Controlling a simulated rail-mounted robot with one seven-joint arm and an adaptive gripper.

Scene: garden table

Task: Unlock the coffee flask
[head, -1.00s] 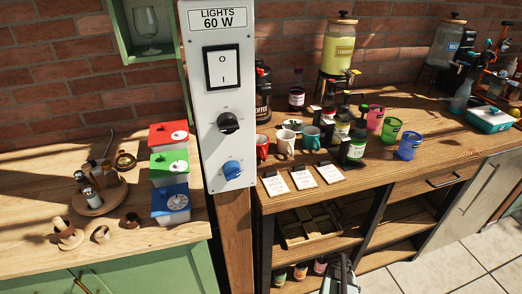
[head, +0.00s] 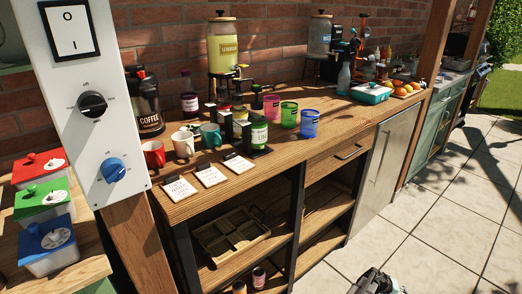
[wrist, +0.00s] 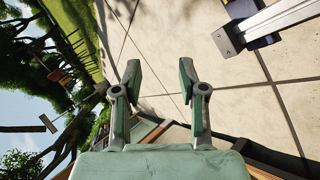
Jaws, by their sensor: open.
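The coffee flask (head: 148,108) is a dark, upright flask with white "COFFEE" lettering and a red detail near its top. It stands on the wooden counter against the brick wall, just right of the white switch panel, which is close to its left side. The state of its lock is too small to tell. My gripper (wrist: 161,82) shows in the wrist view with its two fingers apart and nothing between them, above pale paving. In the head view part of my arm (head: 378,282) shows at the bottom edge, far from the flask.
Red, white and teal mugs (head: 184,143) stand in front of the flask, with white cards (head: 210,175) along the counter's front edge. A lemonade dispenser (head: 222,55) and coloured cups (head: 290,115) stand further right. The switch panel (head: 90,100) is a near obstacle. The paved floor (head: 440,215) is clear.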

